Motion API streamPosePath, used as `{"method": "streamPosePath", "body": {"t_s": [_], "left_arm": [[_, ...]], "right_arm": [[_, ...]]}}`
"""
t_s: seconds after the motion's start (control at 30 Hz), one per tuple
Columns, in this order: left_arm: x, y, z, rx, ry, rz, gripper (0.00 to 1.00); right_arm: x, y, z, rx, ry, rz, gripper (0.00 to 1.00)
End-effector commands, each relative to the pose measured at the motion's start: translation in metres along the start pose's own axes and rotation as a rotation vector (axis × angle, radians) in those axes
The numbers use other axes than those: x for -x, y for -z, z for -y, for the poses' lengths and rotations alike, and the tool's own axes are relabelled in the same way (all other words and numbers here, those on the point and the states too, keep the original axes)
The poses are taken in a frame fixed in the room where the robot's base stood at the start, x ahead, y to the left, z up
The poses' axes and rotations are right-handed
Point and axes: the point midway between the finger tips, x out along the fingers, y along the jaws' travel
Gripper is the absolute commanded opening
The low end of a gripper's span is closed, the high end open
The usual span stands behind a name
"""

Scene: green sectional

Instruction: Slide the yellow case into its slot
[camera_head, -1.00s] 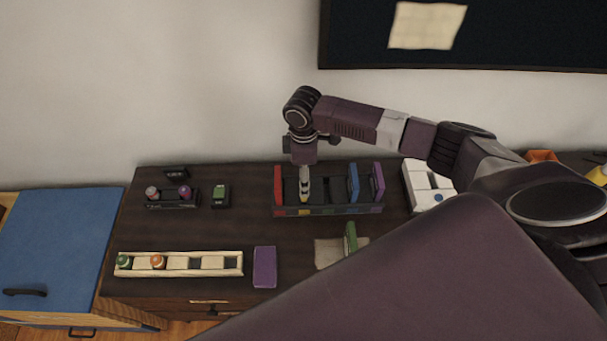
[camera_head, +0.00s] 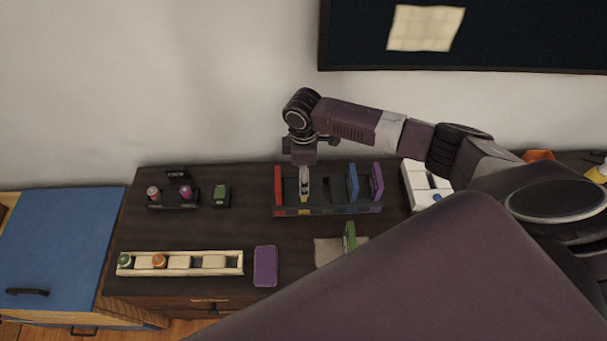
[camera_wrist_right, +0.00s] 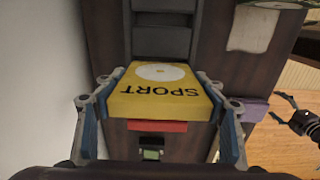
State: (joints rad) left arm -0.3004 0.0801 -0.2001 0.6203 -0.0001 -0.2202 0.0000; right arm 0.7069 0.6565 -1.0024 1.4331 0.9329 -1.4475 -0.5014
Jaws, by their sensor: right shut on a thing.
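The yellow case (camera_wrist_right: 160,95), marked SPORT, is between the fingers of my right gripper (camera_head: 305,178), which is shut on it. In the head view the case (camera_head: 304,200) shows as a narrow yellow piece below the fingers, at the dark slotted rack (camera_head: 330,209), just right of the red case (camera_head: 278,186). How deep it sits is hidden. The rack also holds a blue case (camera_head: 352,184) and a purple case (camera_head: 376,181) at its right. My left gripper (camera_wrist_right: 284,107) shows at the right edge of the wrist view, open and empty, away from the rack.
A green case (camera_head: 349,237) stands on a beige mat (camera_head: 326,251). A purple box (camera_head: 265,266) and a cream tray (camera_head: 221,272) lie in front. A small black holder (camera_head: 174,204) stands at left, a white tray (camera_head: 416,186) right of the rack.

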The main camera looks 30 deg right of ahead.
Motion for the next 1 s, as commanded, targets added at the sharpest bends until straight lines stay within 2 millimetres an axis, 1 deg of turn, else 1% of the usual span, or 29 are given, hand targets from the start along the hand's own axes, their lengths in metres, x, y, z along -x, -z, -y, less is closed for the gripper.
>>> {"method": "streamPosePath", "body": {"t_s": [0.1, 0.5, 1.0], "left_arm": [[0.004, 0.001, 0.000, 0.000, 0.000, 0.000, 0.85], [0.004, 0.001, 0.000, 0.000, 0.000, -0.001, 0.85], [-0.003, 0.000, 0.000, 0.000, 0.000, -0.001, 0.85]], "right_arm": [[0.001, 0.001, 0.000, 0.000, 0.000, -0.001, 0.39], [-0.001, 0.000, 0.000, 0.000, 0.000, 0.000, 0.39], [-0.012, 0.000, 0.000, 0.000, -0.001, -0.001, 0.39]]}}
